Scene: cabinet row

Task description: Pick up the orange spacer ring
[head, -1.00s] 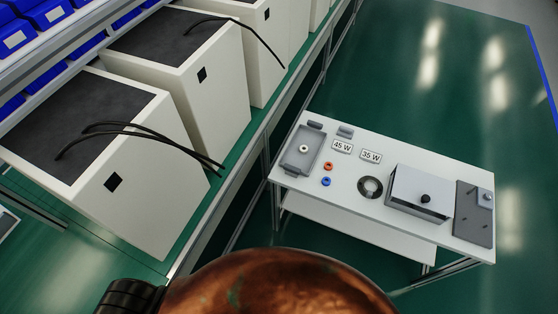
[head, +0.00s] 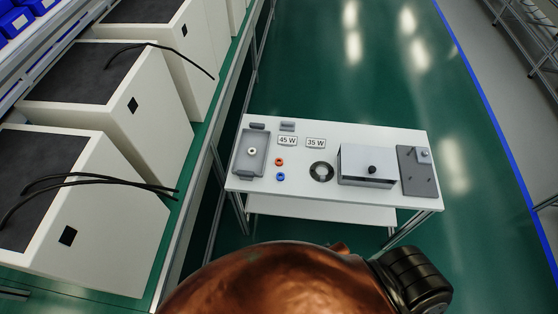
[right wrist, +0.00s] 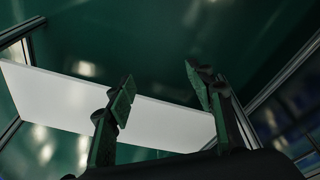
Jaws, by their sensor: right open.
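The orange spacer ring (head: 279,161) lies flat on the white table (head: 222,185), just behind a blue ring (head: 280,177) and to the right of a grey tray (head: 239,165). No gripper shows in the head view. In the right wrist view my right gripper (right wrist: 165,90) is open with nothing between its fingers. A white panel (right wrist: 60,100) shows behind the fingers there, and no ring is in that view. My left gripper is in neither current view.
On the table are a pale ring in the tray, 45 W (head: 287,141) and 35 W (head: 316,143) labels, a dark round ring (head: 321,171), a grey box (head: 366,167) and a grey plate (head: 416,178). Large white cabinets (head: 100,200) stand left. Green floor is free beyond the table.

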